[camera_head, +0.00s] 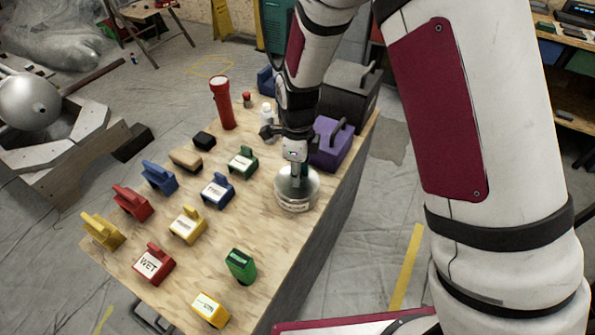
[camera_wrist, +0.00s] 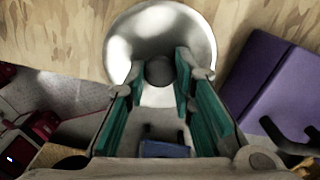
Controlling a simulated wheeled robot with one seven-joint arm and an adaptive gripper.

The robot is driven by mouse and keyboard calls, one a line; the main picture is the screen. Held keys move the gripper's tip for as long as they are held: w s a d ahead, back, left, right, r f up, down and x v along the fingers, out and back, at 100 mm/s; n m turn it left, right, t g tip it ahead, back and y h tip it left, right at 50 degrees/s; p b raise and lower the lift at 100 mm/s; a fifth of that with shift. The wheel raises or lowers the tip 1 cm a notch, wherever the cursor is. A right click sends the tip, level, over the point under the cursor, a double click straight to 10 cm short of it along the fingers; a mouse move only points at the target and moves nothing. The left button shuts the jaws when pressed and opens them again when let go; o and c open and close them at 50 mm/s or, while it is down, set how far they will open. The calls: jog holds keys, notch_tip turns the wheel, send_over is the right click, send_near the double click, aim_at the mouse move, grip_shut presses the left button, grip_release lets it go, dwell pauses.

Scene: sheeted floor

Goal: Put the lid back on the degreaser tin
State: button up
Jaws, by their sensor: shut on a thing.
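The degreaser tin (camera_head: 293,207) is a short silver tin with a pale label, standing on the wooden table near its right edge. A round silver lid (camera_head: 309,186) is over its top, and I cannot tell whether it is fully seated. In the wrist view the lid (camera_wrist: 125,45) is a shiny disc with a dark round knob (camera_wrist: 159,72). My gripper (camera_head: 296,171) points down over the tin. In the wrist view its teal-padded fingers (camera_wrist: 160,78) are shut on the lid's knob. The tin's body is hidden beneath the lid there.
A purple box (camera_head: 331,143) stands close behind the tin, to the right. A white bottle (camera_head: 267,113) and a red flashlight (camera_head: 222,103) stand farther back. Several coloured labelled blocks, including a green one (camera_head: 241,266), cover the table's left and front. Bare wood surrounds the tin's left side.

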dwell(0.4)
jog(key=o, duration=1.1)
jog(key=shift+c, duration=0.2)
jog(key=o, duration=0.5)
jog(key=shift+r, duration=0.15)
jog(key=shift+r+p, duration=2.35)
jog(key=shift+r, duration=1.05)
grip_shut()
